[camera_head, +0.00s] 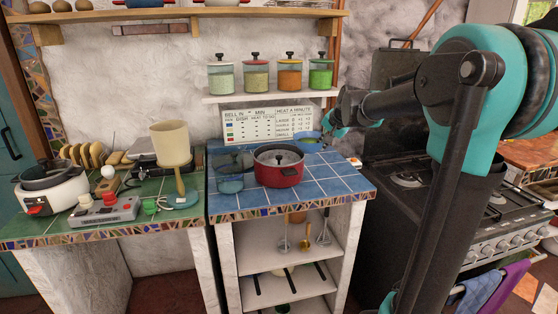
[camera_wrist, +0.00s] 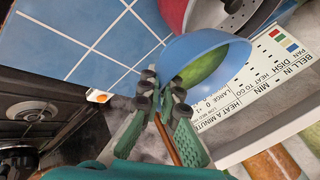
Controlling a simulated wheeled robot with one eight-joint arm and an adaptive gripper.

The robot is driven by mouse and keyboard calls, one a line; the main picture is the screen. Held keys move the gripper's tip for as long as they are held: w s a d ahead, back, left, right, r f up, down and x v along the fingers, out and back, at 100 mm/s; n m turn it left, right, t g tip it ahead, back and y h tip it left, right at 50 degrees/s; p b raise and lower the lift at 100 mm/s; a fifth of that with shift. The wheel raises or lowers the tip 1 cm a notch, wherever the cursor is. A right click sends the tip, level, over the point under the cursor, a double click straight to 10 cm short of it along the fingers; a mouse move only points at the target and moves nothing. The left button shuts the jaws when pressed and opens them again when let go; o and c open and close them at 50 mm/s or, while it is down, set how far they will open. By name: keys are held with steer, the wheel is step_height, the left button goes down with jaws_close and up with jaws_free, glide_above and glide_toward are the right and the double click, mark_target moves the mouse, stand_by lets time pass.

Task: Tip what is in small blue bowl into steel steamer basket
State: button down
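The small blue bowl (camera_head: 309,136) is at the back right of the blue-tiled counter, with green contents inside (camera_wrist: 205,66). My gripper (camera_head: 330,131) comes from the right. In the wrist view its two fingertips (camera_wrist: 163,88) are close together with the wall of the blue bowl (camera_wrist: 222,40) between them, and appear closed on its rim. I cannot tell whether the bowl touches the counter. The steel steamer basket (camera_head: 279,157), perforated, sits in a red pot (camera_head: 278,174) in front and left of the bowl. Part of the basket also shows in the wrist view (camera_wrist: 212,14).
A blue-glass pot (camera_head: 230,180) stands left of the red pot. A printed chart (camera_head: 265,125) leans on the wall behind, under a shelf with several lidded jars (camera_head: 256,77). A black stove (camera_head: 405,180) is to the right. The counter's front right tiles (camera_head: 335,183) are clear.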

mark_target(314, 137)
steer(key=n, duration=0.1)
steer(key=w+n+y, duration=0.1)
steer(key=a+n+g+y, duration=0.1)
steer(key=shift+w+f, duration=0.3)
steer(key=shift+w, duration=0.05)
steer(key=n, duration=0.1)
steer(key=w+n+g+y, duration=0.1)
steer(key=shift+a+n, duration=0.35)
steer(key=shift+n, duration=0.05)
steer(key=shift+w+a+n+g+y, duration=0.3)
steer(key=shift+w+n+g+y, duration=0.3)
steer(key=shift+n, duration=0.6)
steer(key=shift+w+a+r+n+g, duration=0.1)
steer(key=shift+w+r+n+g, duration=0.05)
steer(key=shift+w+n+g, duration=0.45)
steer(key=shift+w+a+r+n+g, duration=0.15)
steer(key=shift+w+n+g, duration=0.2)
steer(key=shift+n, duration=0.45)
steer(key=shift+s, duration=0.1)
